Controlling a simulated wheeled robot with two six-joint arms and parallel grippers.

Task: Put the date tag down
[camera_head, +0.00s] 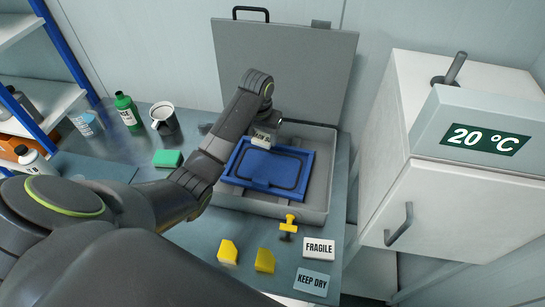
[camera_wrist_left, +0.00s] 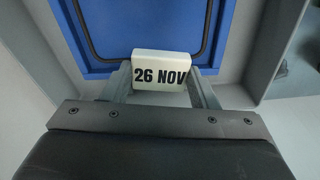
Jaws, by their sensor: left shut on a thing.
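The date tag (camera_wrist_left: 159,72) is a small white block reading "26 NOV". It also shows in the head view (camera_head: 261,138), above the far part of the open grey case. My left gripper (camera_wrist_left: 160,84) is shut on it, with one finger on each side. The tag is in front of the blue panel (camera_wrist_left: 150,20); I cannot tell whether it touches it. In the head view the blue panel (camera_head: 234,184) lies inside the grey case (camera_head: 322,200). My right gripper is in neither view.
A FRAGILE tag (camera_head: 319,248), a KEEP DRY tag (camera_head: 312,281), yellow blocks (camera_head: 228,252) and a yellow-handled tool (camera_head: 289,226) lie near the case. A green sponge (camera_head: 168,158), cup (camera_head: 163,118) and green bottle (camera_head: 127,110) stand left. A white cabinet (camera_head: 455,215) stands right.

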